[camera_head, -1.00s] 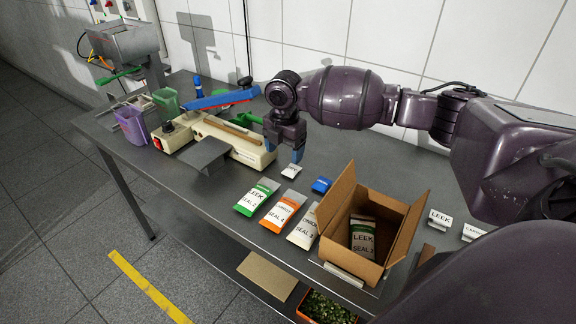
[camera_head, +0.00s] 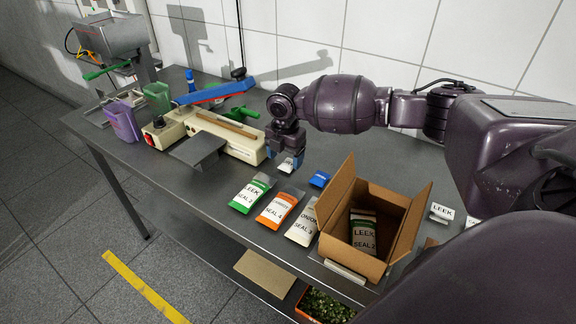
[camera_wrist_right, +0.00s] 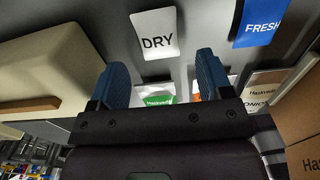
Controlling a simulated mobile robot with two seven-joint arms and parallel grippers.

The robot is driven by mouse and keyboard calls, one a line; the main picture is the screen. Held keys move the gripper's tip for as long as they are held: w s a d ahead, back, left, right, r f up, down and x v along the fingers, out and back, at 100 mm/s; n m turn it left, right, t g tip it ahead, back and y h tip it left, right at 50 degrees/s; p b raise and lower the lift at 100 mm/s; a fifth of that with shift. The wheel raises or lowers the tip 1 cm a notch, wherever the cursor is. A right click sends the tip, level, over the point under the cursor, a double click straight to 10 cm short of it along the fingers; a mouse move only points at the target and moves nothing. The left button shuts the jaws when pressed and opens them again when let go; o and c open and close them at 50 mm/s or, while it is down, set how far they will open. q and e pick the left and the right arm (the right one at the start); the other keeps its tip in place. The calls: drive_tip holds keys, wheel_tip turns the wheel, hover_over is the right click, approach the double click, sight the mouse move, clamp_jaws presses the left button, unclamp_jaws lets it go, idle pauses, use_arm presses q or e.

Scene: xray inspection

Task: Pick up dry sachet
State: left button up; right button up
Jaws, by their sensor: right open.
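The dry sachet is a small white packet marked DRY (camera_wrist_right: 157,35), lying on the grey table. In the right wrist view it lies just beyond and between my two blue fingertips. In the head view the dry sachet (camera_head: 287,166) is at the fingertips, partly covered by them. My right gripper (camera_head: 286,158) points down, open and empty; it also shows in the right wrist view (camera_wrist_right: 162,75). I cannot tell whether the fingers touch the sachet. My left gripper is not in view.
A blue FRESH sachet (camera_head: 320,179) lies close to the right. LEEK (camera_head: 250,194), orange (camera_head: 278,207) and ONION (camera_head: 303,222) packets lie in front. An open cardboard box (camera_head: 398,235) stands to the right. The cream sealer (camera_head: 240,146) stands left of the gripper.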

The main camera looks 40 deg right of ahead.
sight(286, 165)
wheel_tip(286, 165, down, 3)
drive_tip(key=shift+d, duration=0.1)
drive_tip(key=shift+r, duration=0.1)
drive_tip(key=c, duration=1)
